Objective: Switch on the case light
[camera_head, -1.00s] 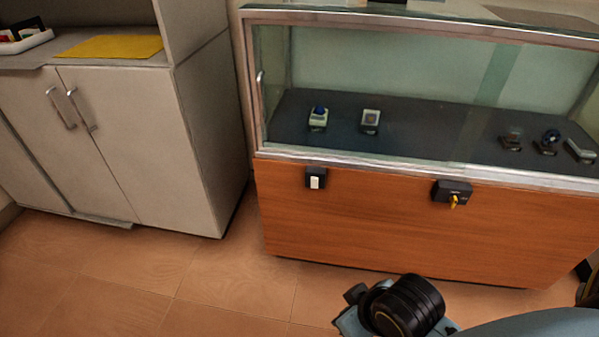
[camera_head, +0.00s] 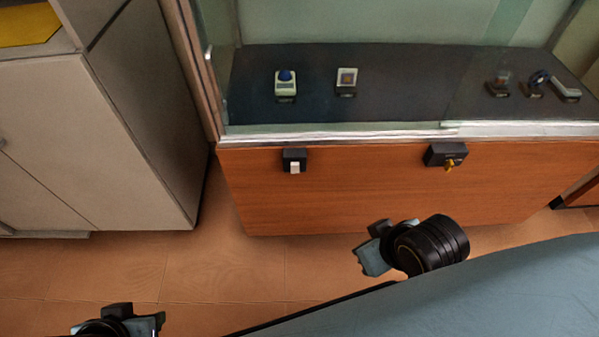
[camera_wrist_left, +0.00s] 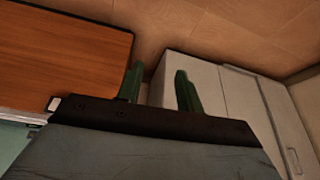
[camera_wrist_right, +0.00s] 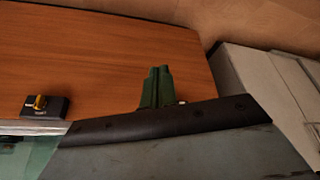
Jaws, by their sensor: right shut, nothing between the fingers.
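A small black box with a white rocker switch (camera_head: 294,161) is on the wooden front of the display case, below the glass. A white piece at the gripper's edge in the left wrist view (camera_wrist_left: 54,104) looks like this switch. A second black box with a yellow key (camera_head: 447,158) is further right; it also shows in the right wrist view (camera_wrist_right: 45,105). My right gripper (camera_head: 371,257) is shut and empty, low in front of the case, below and right of the rocker switch. My left gripper (camera_head: 143,323) is at the bottom left, its fingers apart and empty in the left wrist view (camera_wrist_left: 158,82).
The glass display case (camera_head: 330,138) holds several small objects on a dark floor. A grey cabinet (camera_head: 120,130) stands to its left, with a narrow gap between. A yellow sheet (camera_head: 25,24) lies on the cabinet. The tiled floor before the case is clear.

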